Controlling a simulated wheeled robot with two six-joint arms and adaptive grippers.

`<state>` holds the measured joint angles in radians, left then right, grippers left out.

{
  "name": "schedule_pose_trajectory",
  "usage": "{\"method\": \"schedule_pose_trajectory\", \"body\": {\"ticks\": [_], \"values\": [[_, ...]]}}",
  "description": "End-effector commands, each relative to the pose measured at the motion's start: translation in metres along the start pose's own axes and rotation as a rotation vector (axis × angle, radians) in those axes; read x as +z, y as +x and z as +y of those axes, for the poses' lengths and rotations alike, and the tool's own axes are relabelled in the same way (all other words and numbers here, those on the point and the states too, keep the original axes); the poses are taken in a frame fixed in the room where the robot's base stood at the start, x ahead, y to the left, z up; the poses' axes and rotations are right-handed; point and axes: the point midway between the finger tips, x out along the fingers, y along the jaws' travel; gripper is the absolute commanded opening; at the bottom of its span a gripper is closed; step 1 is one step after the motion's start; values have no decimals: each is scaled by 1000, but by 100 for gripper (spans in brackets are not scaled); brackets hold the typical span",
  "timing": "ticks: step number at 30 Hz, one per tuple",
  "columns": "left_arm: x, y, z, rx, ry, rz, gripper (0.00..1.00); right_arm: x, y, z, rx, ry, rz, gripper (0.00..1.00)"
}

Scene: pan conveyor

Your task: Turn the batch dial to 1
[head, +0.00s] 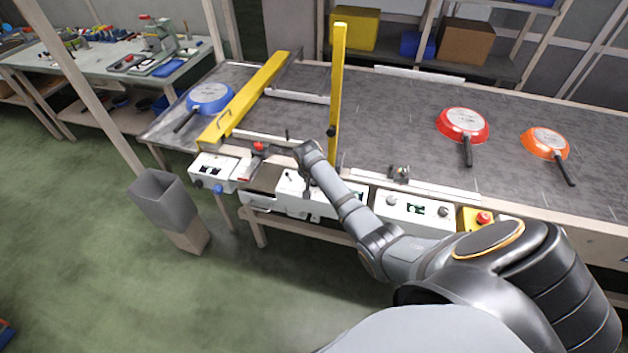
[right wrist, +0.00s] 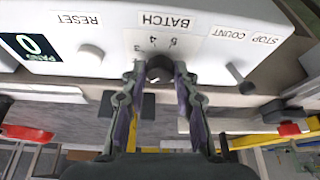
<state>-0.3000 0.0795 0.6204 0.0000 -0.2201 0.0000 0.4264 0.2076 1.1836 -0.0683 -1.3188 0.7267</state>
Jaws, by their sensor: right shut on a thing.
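The batch dial (right wrist: 160,66) is a dark round knob on a white panel. It shows upside down in the right wrist view, with the label BATCH and small digits beside it. My right gripper (right wrist: 161,82) is shut on the dial, one finger on each side of it. Which digit the dial points at cannot be told. In the head view my right arm reaches to the white control box (head: 335,204) at the conveyor's front edge, and my right wrist hides the dial there. My left gripper is not in view.
A RESET button (right wrist: 91,58), a STOP COUNT switch (right wrist: 241,80) and a display reading 0 (right wrist: 30,45) flank the dial. A yellow post (head: 337,90) stands close behind my right wrist. Blue (head: 209,97), red (head: 462,124) and orange (head: 545,142) pans lie on the conveyor.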

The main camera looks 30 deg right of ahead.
Motion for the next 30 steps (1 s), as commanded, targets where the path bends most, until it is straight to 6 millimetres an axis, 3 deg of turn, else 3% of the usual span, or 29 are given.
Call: {"method": "schedule_pose_trajectory", "body": {"ticks": [1,6,16,20,30], "values": [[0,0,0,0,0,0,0,0,0,0,-1,0,1,33],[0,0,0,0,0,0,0,0,0,0,0,0,1,52],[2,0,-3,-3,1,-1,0,-1,-5,0,-1,-1,1,52],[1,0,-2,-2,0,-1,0,-1,-27,0,-3,-1,3,52],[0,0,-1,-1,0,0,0,0,-103,-1,-3,-1,1,52]]}}
